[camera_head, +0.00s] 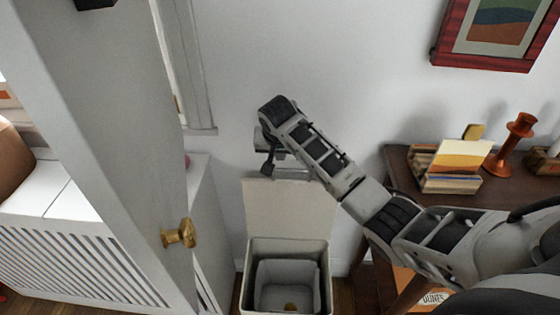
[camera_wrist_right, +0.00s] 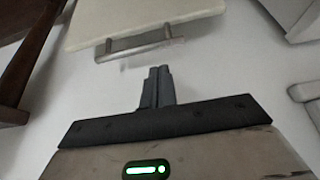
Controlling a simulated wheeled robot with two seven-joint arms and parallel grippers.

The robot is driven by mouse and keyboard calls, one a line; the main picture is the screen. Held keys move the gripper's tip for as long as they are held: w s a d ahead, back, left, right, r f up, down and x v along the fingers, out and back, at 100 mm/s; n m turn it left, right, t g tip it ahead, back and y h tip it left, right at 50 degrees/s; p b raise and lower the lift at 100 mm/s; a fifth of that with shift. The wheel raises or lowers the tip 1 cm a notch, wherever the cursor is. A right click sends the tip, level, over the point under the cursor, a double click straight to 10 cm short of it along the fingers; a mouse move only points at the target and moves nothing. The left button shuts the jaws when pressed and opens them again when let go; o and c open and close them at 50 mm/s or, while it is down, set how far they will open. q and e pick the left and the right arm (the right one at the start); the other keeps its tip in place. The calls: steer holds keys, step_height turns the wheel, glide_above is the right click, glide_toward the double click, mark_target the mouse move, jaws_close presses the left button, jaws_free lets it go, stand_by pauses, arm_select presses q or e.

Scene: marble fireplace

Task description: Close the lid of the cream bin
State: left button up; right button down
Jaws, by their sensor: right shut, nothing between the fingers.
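The cream bin (camera_head: 288,247) stands on the floor against the wall at the bottom middle of the head view. Its lid (camera_head: 290,205) is open and stands upright at the back, close to the wall. In the right wrist view the lid (camera_wrist_right: 145,15) shows at the top, with a metal bar (camera_wrist_right: 140,47) along its edge. My right gripper (camera_head: 268,166) is above the lid's top edge in the head view. In the wrist view its fingers (camera_wrist_right: 158,72) are together and empty, a little apart from the bar. My left gripper is not in view.
A white door with a brass knob (camera_head: 179,234) and a white cabinet (camera_head: 75,225) stand to the left of the bin. A dark wooden table (camera_head: 400,165) with books (camera_head: 452,168) and an orange candlestick (camera_head: 512,145) is to the right. Bare wall lies behind the gripper.

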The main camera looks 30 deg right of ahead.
steer(key=x, duration=0.4)
steer(key=shift+f+b, duration=0.1)
steer(key=shift+b, duration=0.3)
steer(key=shift+w+d+f, duration=0.15)
steer(key=shift+w+f, duration=0.15)
steer(key=shift+f, duration=0.15)
